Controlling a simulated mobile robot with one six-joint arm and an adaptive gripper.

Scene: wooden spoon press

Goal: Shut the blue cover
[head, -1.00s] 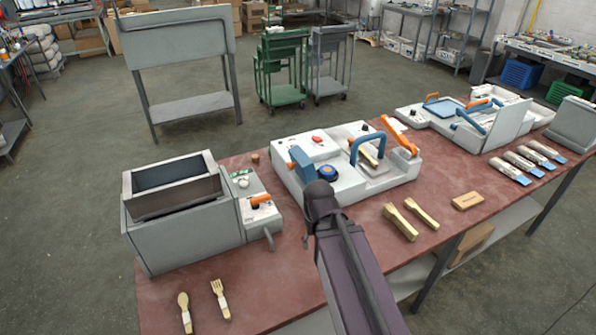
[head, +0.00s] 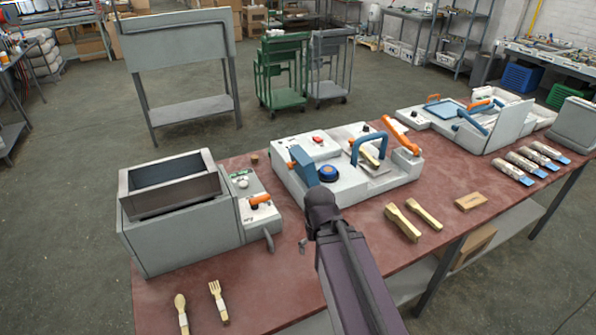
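The blue cover (head: 304,167) stands raised on the middle white machine (head: 345,186). It is just left of a round blue button (head: 328,173) with an orange centre, which is uncovered. My arm reaches up from the bottom edge, and its dark wrist end is in front of this machine, below the button in the picture. Only a small dark tip of my gripper (head: 302,244) shows, left of the wrist. The rest is hidden behind my arm, so its opening cannot be seen. I see no contact with the cover.
A grey open-topped box machine (head: 178,240) stands left on the red table (head: 285,285). The middle machine also has a blue arched handle (head: 384,137) and an orange lever (head: 400,135). Wooden utensils lie in front. Another machine (head: 455,115) is at right.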

